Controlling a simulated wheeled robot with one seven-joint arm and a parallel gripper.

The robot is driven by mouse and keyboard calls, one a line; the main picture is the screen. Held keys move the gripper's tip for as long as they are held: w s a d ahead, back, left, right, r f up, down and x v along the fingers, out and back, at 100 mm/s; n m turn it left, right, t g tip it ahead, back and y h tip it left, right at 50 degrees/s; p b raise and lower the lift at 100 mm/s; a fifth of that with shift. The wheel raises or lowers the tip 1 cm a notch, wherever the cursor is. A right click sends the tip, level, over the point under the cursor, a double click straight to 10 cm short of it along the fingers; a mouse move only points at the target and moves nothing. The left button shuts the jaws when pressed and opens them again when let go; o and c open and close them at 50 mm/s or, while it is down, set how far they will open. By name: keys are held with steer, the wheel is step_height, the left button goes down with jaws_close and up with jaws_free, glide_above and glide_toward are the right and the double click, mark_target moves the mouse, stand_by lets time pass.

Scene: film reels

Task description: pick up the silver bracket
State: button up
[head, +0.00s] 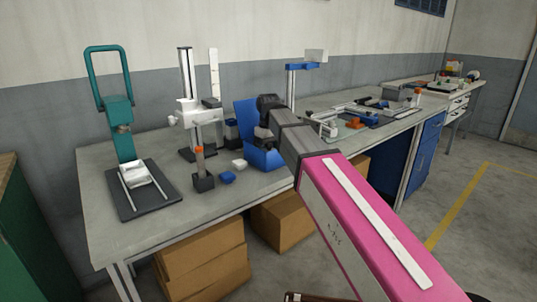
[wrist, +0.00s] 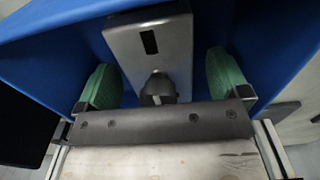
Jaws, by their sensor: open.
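The silver bracket (wrist: 152,50) shows in the wrist view as a grey metal plate with a dark slot, inside a blue bin (wrist: 250,45). My gripper (wrist: 164,80) is open, with one green fingertip on each side of the plate's lower part. Gaps show between the fingertips and the plate. A dark rounded part (wrist: 158,88) sits between the fingers; I cannot tell if it belongs to the bracket. In the head view my gripper is at the blue bin (head: 247,112) on the bench, and the bracket is hidden there.
The bin's blue walls lie close around my fingers. On the grey bench (head: 120,210), a dark block with an orange-topped post (head: 203,180), a small blue block (head: 227,177) and a white block (head: 239,164) stand left of the bin. A teal press (head: 120,125) stands further left.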

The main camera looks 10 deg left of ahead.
steer(key=shift+f, duration=0.45)
steer(key=c, duration=1.2)
steer(key=shift+r, duration=0.2)
